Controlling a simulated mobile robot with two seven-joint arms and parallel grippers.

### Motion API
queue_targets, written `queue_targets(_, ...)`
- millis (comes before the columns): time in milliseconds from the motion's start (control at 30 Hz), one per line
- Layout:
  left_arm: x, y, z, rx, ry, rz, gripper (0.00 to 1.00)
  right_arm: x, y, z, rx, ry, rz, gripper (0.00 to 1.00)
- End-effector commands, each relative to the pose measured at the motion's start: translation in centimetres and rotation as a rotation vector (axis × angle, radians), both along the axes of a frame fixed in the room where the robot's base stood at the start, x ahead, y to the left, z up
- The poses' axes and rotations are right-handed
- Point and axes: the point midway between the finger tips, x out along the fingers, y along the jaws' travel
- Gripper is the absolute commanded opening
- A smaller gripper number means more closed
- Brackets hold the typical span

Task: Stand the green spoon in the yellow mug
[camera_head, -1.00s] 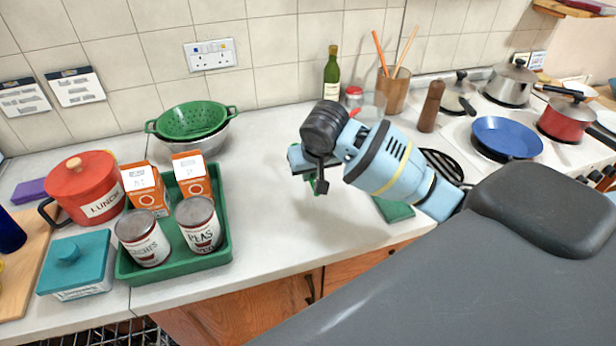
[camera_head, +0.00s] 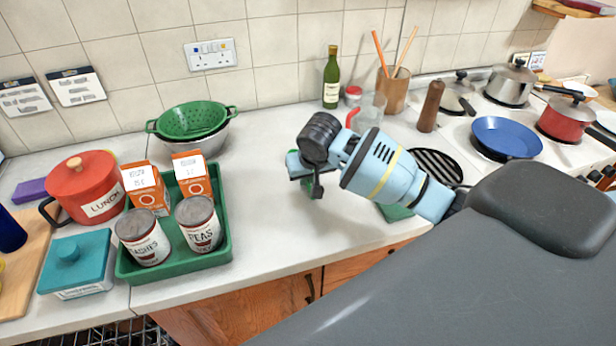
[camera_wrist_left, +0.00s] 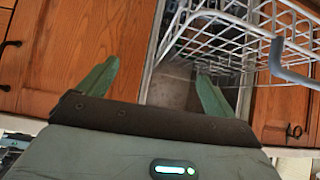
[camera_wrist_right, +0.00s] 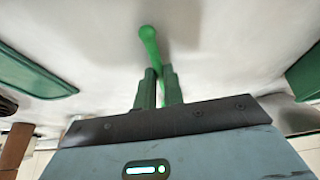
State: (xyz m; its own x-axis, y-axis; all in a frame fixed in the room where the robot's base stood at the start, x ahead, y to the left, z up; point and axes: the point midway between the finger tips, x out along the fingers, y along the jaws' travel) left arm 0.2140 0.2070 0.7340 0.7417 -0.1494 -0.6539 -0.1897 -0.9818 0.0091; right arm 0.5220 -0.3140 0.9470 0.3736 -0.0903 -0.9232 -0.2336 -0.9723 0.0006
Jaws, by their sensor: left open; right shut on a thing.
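My right gripper (camera_head: 303,170) is over the middle of the counter in the head view. In the right wrist view its fingers (camera_wrist_right: 158,88) are closed around the green spoon (camera_wrist_right: 150,45), whose rounded end sticks out beyond the fingertips. In the head view my wrist hides most of the spoon. My left gripper (camera_wrist_left: 157,82) is open and empty in the left wrist view, in front of wooden cabinet doors and a white wire rack. I cannot make out a yellow mug; only a small yellow patch (camera_head: 2,266) shows at the left edge of the head view.
A green tray (camera_head: 180,262) with cans and cartons stands left of my right gripper. A glass jug (camera_head: 372,108) with a red handle and a utensil pot (camera_head: 393,92) stand behind it. Counter between tray and gripper is clear.

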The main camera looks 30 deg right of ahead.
Motion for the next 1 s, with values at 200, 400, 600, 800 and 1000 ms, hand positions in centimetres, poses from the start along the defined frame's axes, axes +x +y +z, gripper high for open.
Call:
queue_targets(200, 0.0, 0.0, 0.0, 0.000, 0.001, 0.000, 0.92, 0.0, 0.0, -0.3, 0.000, 0.000, 0.000, 0.20)
queue_targets(400, 0.0, 0.0, 0.0, 0.000, 0.001, 0.000, 0.92, 0.0, 0.0, -0.2, 0.000, 0.000, 0.000, 0.32)
queue_targets(600, 0.0, 0.1, -0.1, 0.002, 0.001, -0.001, 0.92, 0.0, 0.0, -0.1, 0.000, -0.001, 0.000, 0.32)
queue_targets(800, -0.2, 0.1, -0.3, 0.001, 0.007, -0.001, 0.92, -0.6, 0.2, 1.8, 0.000, -0.003, 0.000, 0.32)
queue_targets(1000, -0.2, 0.1, -0.2, 0.003, 0.006, -0.001, 0.92, -2.1, 0.5, 5.6, -0.001, -0.005, 0.001, 0.32)
